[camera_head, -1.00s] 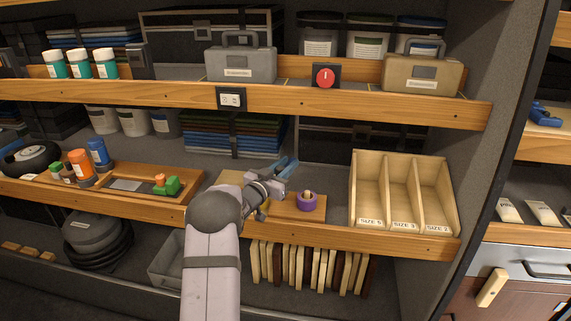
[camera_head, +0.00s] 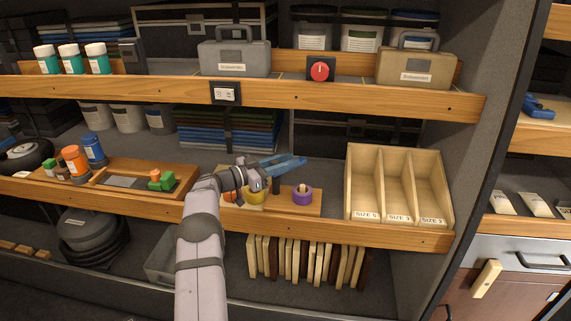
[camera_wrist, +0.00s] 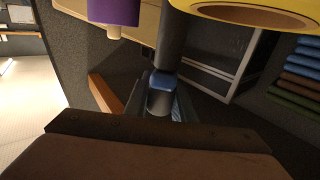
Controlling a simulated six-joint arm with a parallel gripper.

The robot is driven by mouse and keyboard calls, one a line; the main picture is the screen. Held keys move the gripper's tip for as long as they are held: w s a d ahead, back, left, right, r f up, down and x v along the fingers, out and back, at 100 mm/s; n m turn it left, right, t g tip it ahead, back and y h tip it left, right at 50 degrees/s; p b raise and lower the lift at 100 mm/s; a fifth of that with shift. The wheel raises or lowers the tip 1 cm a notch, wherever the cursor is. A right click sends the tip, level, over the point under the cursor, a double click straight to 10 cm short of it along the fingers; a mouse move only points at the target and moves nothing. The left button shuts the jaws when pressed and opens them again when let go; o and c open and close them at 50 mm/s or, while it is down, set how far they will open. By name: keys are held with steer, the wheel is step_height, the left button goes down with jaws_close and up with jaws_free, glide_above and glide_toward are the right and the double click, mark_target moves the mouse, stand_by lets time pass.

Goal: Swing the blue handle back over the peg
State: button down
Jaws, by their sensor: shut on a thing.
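The blue handle (camera_head: 285,163) shows in the camera_head view as a forked blue shape at the end of my arm, above the wooden board with the rolls. My gripper (camera_head: 258,172) is shut on it. In the camera_wrist view a short blue part (camera_wrist: 165,82) sits between my dark fingers (camera_wrist: 158,106), against the end of a thick dark post (camera_wrist: 177,45). The post (camera_head: 276,186) stands between the yellow roll (camera_head: 256,197) and the purple roll (camera_head: 302,197). I cannot tell which part is the peg; my fingers hide much of the handle.
The purple roll (camera_wrist: 113,12) and yellow roll (camera_wrist: 262,14) are close by in the camera_wrist view. A wooden divided bin (camera_head: 348,190) stands to the right. A tray (camera_head: 120,172) with a green toy is to the left. The upper shelf edge (camera_head: 270,97) runs above.

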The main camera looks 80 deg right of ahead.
steer(key=shift+s+a+r+m+g+y+b, duration=0.1)
steer(key=shift+r+m+g+y+b, duration=0.2)
steer(key=shift+m+g+y+b, duration=0.55)
steer(key=c, duration=1.6)
jaws_free()
steer(key=shift+t, duration=0.25)
steer(key=shift+o, duration=0.6)
steer(key=shift+f, duration=0.15)
steer(key=shift+a+f+b, duration=0.1)
steer(key=shift+a+b, duration=0.05)
steer(key=shift+b, duration=0.15)
steer(key=v, duration=0.7)
steer(key=shift+b, duration=0.4)
